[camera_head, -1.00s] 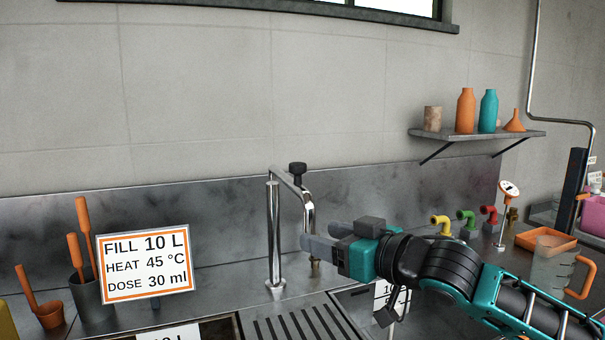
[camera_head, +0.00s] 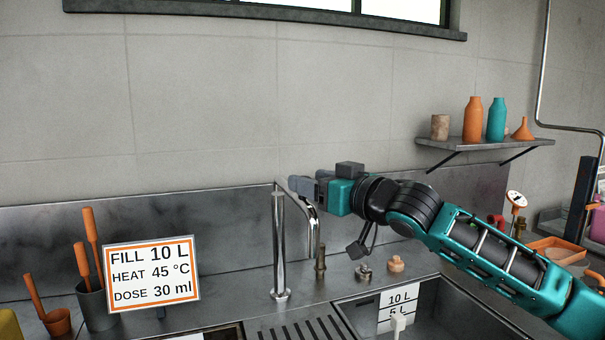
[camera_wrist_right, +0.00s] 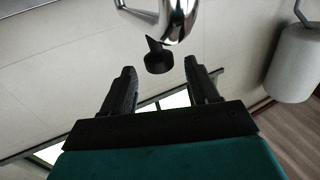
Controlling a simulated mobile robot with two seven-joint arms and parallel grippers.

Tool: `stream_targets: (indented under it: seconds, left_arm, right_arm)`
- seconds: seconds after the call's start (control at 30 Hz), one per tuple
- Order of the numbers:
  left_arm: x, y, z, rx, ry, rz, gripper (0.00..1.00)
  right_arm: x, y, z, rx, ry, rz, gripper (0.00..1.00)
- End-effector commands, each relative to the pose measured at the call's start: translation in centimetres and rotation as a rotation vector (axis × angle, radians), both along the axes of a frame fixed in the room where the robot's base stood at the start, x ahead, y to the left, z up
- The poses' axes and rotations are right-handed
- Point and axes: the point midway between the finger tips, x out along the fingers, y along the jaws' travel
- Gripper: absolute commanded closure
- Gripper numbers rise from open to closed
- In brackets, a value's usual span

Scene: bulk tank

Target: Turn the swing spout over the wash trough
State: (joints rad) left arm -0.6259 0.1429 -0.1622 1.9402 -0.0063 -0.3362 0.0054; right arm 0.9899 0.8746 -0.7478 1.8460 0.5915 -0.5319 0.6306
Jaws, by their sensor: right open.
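The chrome swing spout (camera_head: 279,245) stands as an upright post behind the drainboard. Its arm runs from the post top to the right and bends down at the end. The spout's black knob (camera_wrist_right: 158,60) shows in the right wrist view below the shiny chrome pipe (camera_wrist_right: 178,18). My right gripper (camera_head: 299,187) is at the top of the spout arm, open. In the wrist view its two fingers lie on either side of the knob, with gaps showing. In the head view the gripper hides most of the knob. A steel trough (camera_head: 446,297) lies to the right. My left gripper is out of view.
A ribbed drainboard (camera_head: 300,328) lies in front of the spout. A sign (camera_head: 151,273) and a grey cup with orange-handled tools (camera_head: 98,306) stand at left. A wall shelf (camera_head: 484,145) holds bottles. A 10 L label plate (camera_head: 398,307) is in the trough.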

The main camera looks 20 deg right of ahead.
Motion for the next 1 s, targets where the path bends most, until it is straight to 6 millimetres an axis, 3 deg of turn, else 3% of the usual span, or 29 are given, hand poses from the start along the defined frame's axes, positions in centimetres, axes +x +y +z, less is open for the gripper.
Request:
stream_targets:
  seconds: [0.23, 0.63, 1.0]
  left_arm:
    - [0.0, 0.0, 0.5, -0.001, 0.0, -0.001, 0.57]
    - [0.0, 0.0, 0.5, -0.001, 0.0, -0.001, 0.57]
    - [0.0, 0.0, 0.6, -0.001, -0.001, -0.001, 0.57]
  right_arm:
    - [2.5, 1.2, 0.1, 0.0, -0.001, 0.001, 0.41]
    - [3.0, 1.4, 0.0, -0.001, 0.0, 0.001, 0.42]
    - [3.0, 1.4, 0.0, -0.001, 0.0, 0.001, 0.77]
